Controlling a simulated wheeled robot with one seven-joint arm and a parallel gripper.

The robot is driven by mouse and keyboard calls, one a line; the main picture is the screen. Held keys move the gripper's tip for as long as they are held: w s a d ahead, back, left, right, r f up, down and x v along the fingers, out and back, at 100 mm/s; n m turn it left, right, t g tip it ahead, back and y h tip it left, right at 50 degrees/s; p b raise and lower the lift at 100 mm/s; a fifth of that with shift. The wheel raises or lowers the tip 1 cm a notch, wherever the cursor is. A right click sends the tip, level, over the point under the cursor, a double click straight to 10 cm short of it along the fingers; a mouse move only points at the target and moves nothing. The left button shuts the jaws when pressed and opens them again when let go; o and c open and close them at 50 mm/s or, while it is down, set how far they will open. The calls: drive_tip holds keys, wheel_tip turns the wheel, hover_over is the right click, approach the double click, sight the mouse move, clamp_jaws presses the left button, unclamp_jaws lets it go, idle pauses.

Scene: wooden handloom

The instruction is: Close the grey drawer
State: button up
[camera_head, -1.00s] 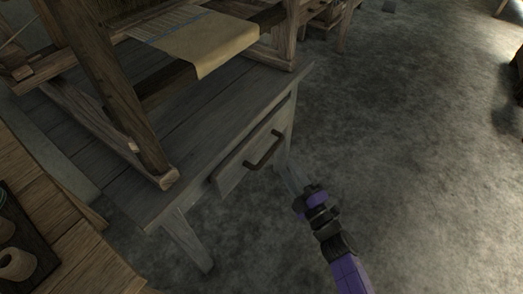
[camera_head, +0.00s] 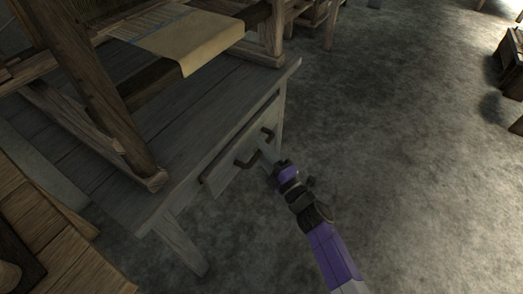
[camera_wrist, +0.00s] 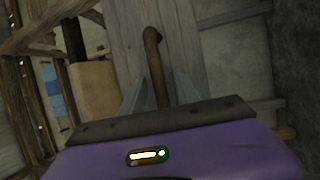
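The grey drawer (camera_head: 224,173) is in the front of the grey wooden table (camera_head: 190,137). Its front appears to stand slightly out from the table frame. A dark curved handle (camera_head: 245,163) is on the drawer front. My gripper (camera_head: 265,152) is at the handle and hides its middle. In the wrist view, my gripper (camera_wrist: 160,90) has its two grey fingers apart, with the brown handle (camera_wrist: 152,38) running down between them. I cannot tell whether either finger touches the handle. The drawer front (camera_wrist: 184,35) fills the space behind the fingers.
The wooden loom (camera_head: 90,85) stands on the table, with a beige cloth (camera_head: 195,42) hanging from it. A brown wooden table (camera_head: 75,262) is at the lower left. The floor to the right (camera_head: 400,130) is clear.

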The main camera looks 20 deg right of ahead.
drive_tip(key=shift+c, duration=0.2)
clamp_jaws()
idle(1.2)
